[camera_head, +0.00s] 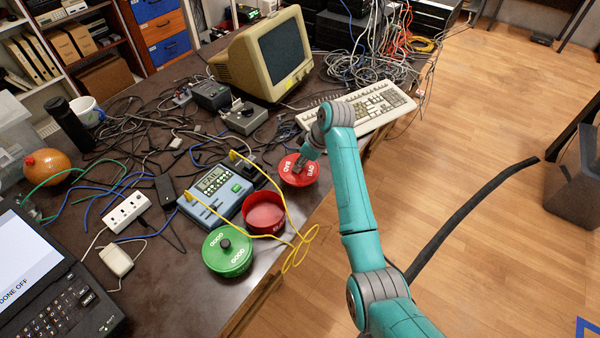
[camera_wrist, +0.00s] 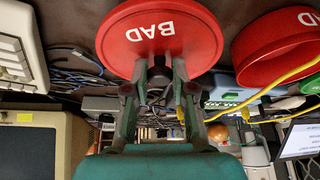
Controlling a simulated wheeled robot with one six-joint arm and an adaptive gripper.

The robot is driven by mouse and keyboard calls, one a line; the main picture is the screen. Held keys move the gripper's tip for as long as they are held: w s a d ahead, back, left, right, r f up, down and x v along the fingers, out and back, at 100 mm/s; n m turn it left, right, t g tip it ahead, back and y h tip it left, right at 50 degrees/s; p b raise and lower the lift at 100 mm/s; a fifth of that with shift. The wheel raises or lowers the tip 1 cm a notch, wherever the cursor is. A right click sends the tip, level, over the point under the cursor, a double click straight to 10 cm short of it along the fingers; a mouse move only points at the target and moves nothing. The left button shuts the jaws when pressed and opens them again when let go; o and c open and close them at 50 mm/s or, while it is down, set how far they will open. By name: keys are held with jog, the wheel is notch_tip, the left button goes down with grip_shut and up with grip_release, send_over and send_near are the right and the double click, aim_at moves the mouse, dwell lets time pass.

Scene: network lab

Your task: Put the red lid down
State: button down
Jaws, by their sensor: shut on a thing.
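The red lid (camera_head: 299,171), marked BAD in white, is held by my gripper (camera_head: 300,165) over the right edge of the dark table, right of the open red container (camera_head: 264,213). In the wrist view the red lid (camera_wrist: 163,32) shows its face, and my gripper (camera_wrist: 158,75) is shut on its knob. Whether the lid touches the table is unclear. The red container also shows in the wrist view (camera_wrist: 285,48), apart from the lid. The knob is mostly hidden by my fingers.
A green GOOD container (camera_head: 228,250) stands in front of the red container. A tester (camera_head: 216,194) with yellow cable (camera_head: 299,250) lies left. A keyboard (camera_head: 362,108) and a beige monitor (camera_head: 265,55) stand behind. Cables clutter the dark table (camera_head: 170,285); its right edge is close.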

aim_at(303, 169)
jog(key=shift+f, duration=2.25)
jog(key=shift+f, duration=0.15)
jog(key=c, duration=1)
grip_release()
jog(key=shift+o, duration=0.2)
jog(key=v, duration=1.2)
